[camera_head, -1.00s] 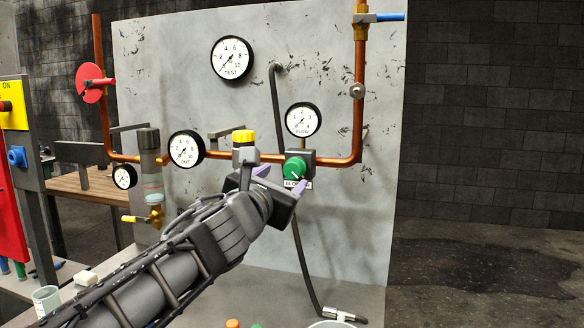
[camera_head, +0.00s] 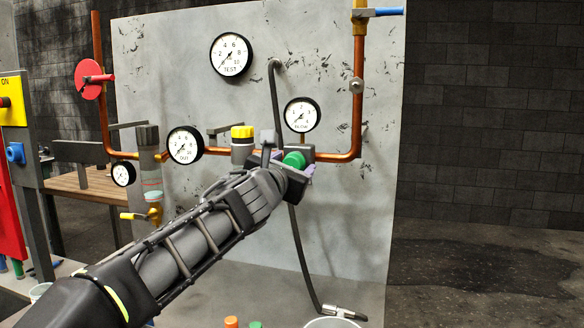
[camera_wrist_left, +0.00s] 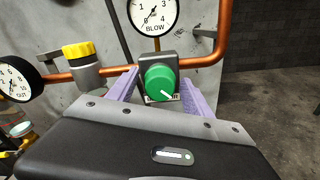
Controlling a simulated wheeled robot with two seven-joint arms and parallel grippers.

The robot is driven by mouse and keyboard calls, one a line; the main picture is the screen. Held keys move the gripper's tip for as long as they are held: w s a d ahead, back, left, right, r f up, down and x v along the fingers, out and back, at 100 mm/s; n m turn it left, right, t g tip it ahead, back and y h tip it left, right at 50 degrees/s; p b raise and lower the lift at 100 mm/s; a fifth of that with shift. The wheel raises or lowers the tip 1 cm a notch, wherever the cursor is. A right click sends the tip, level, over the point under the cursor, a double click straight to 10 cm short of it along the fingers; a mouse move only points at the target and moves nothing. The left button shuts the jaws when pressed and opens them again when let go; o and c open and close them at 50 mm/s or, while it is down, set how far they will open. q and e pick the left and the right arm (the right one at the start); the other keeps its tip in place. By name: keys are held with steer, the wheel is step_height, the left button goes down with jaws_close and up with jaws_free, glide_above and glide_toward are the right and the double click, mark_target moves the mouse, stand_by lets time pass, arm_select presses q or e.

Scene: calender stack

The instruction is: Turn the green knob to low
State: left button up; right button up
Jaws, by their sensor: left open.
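The green knob (camera_head: 294,160) sits on a dark grey valve body on the copper pipe, below the BLOW gauge (camera_head: 302,115). In the left wrist view the knob (camera_wrist_left: 161,83) shows a white pointer line toward its lower right. A label below it is mostly covered. My left gripper (camera_head: 297,170) is open at the knob, and its purple fingers stand one on each side of it in the left wrist view (camera_wrist_left: 160,92). I cannot tell whether either finger touches the knob. My right gripper is not in view.
A yellow-capped fitting (camera_head: 242,141) stands close to the left of the knob. The OUT gauge (camera_head: 185,145) is further left, and a copper pipe (camera_head: 358,100) rises on the right. A dark hose (camera_head: 301,250) hangs below the knob.

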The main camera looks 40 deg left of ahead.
arm_select(q)
jaws_close()
stand_by(0.7)
